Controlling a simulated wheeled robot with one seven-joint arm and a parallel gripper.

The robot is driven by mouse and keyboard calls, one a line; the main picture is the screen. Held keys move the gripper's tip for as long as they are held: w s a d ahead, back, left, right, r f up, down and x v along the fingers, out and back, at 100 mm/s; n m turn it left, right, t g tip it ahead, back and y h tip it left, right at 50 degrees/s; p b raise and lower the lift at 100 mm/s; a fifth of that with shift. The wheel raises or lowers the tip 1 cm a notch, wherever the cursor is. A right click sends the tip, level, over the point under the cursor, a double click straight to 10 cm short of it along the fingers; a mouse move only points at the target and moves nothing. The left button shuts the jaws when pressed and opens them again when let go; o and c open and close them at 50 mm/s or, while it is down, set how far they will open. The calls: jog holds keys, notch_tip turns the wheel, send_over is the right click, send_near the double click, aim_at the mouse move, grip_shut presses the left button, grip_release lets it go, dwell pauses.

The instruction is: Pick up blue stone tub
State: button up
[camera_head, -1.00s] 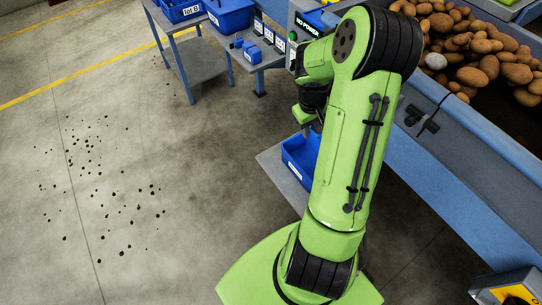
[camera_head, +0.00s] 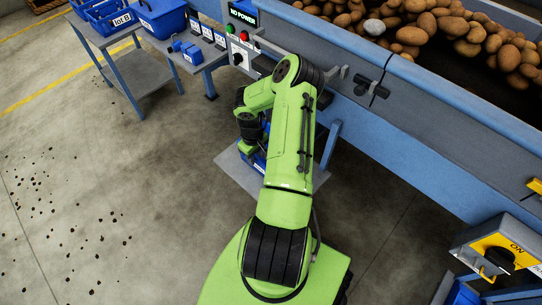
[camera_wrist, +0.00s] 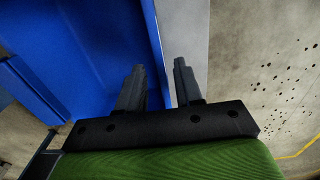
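A blue tub stands on a low grey platform (camera_head: 228,167) on the floor beside the machine. In the head view it is mostly hidden behind my arm, and only a strip of the blue tub (camera_head: 260,162) shows. In the wrist view its blue inside and wall (camera_wrist: 90,45) fill the left half. My gripper (camera_wrist: 160,82) is open, one finger over the tub's inside and the other just outside its wall. The tub's edge runs between the two fingers; I cannot tell if they touch it. No label shows on this tub.
The grader frame (camera_head: 420,115) with potatoes (camera_head: 420,20) rises to the right of my arm. A control panel (camera_head: 240,45) reads NO POWER. A side table (camera_head: 130,40) holds blue crates at the upper left. The left floor is open, with scattered dark bits.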

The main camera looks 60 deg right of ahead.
jog(key=b, duration=0.2)
send_over(257, 171)
jog(key=f, duration=0.4)
jog(key=shift+w+d+f, duration=0.15)
jog(key=shift+w+f, duration=0.05)
jog(key=shift+f, duration=0.1)
jog(key=shift+r+p, duration=0.1)
jog(key=shift+p, duration=0.2)
grip_shut()
